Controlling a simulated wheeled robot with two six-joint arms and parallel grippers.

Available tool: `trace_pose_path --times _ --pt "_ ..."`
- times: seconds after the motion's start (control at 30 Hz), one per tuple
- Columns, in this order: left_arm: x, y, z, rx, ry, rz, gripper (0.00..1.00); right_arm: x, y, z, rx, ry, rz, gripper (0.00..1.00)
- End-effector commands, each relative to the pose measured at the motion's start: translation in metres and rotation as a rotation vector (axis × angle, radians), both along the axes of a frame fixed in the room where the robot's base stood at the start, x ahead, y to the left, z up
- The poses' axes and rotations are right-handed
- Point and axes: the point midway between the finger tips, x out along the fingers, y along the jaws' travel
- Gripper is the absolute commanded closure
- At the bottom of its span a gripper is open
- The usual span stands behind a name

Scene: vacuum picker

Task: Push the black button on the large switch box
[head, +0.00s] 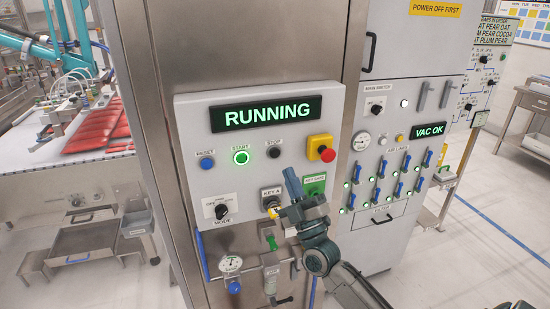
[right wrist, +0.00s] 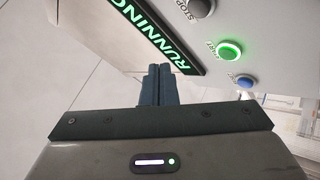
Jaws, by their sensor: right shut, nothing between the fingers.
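The large switch box (head: 190,122) is a pale grey panel on a steel column, with a green "RUNNING" display. Its black button (head: 275,148), labelled STOP, sits between the lit green START button and the red mushroom button. The black button also shows at the top edge of the right wrist view (right wrist: 200,8). My right gripper (head: 288,171) is shut and empty. In the head view its blue fingers appear just below and right of the black button; the remaining gap is hard to judge. My left gripper is not in view.
Near it are the green START button (head: 241,157), blue RESET button (head: 207,162), red mushroom button (head: 327,154) on yellow, MODE knob (head: 222,211) and KEY A switch (head: 270,196). A gauge and valves hang below. A cabinet with blue levers (head: 407,161) stands right.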

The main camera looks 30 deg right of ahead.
Motion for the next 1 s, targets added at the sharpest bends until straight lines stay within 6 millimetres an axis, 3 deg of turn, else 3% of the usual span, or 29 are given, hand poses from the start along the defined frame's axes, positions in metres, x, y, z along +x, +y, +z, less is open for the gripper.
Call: trace_pose_path --times 0.03,0.27,0.53,1.0 --pt "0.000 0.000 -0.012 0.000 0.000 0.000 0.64 0.008 -0.002 -0.005 0.000 -0.004 0.000 1.00" --pt "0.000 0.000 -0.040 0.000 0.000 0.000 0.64 0.040 -0.010 -0.006 0.000 -0.003 0.000 1.00" --pt "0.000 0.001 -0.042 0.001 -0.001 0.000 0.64 0.063 -0.015 -0.001 0.000 -0.001 -0.001 1.00" --pt "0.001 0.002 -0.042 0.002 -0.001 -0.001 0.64 0.066 -0.016 -0.001 0.000 0.000 0.000 1.00"
